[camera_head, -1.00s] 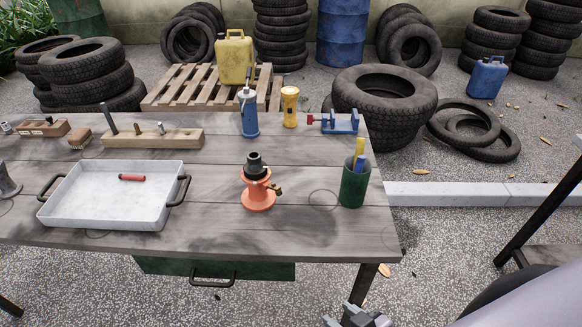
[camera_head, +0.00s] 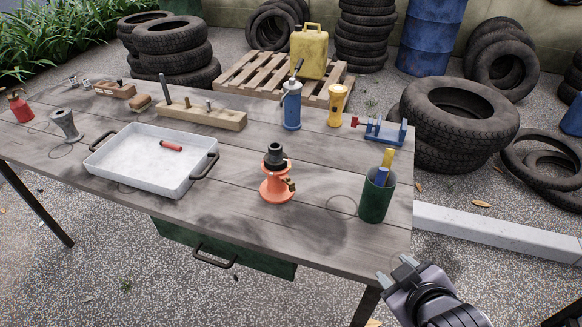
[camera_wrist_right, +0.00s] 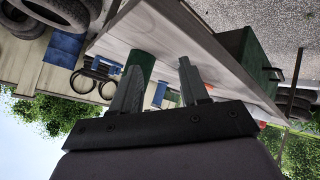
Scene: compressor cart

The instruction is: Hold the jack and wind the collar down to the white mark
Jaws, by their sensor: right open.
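The orange jack (camera_head: 277,182) stands upright on the table, with a black collar (camera_head: 274,158) around its upper part and a small brass fitting on its right side. No white mark can be made out at this size. My right gripper (camera_head: 394,271) is open and empty, off the table's front right corner, well apart from the jack. In the right wrist view its two fingers (camera_wrist_right: 158,85) are spread, with the table beyond them. My left gripper is not in view.
A white tray (camera_head: 128,181) lies to the left. The table around the jack's front is clear.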

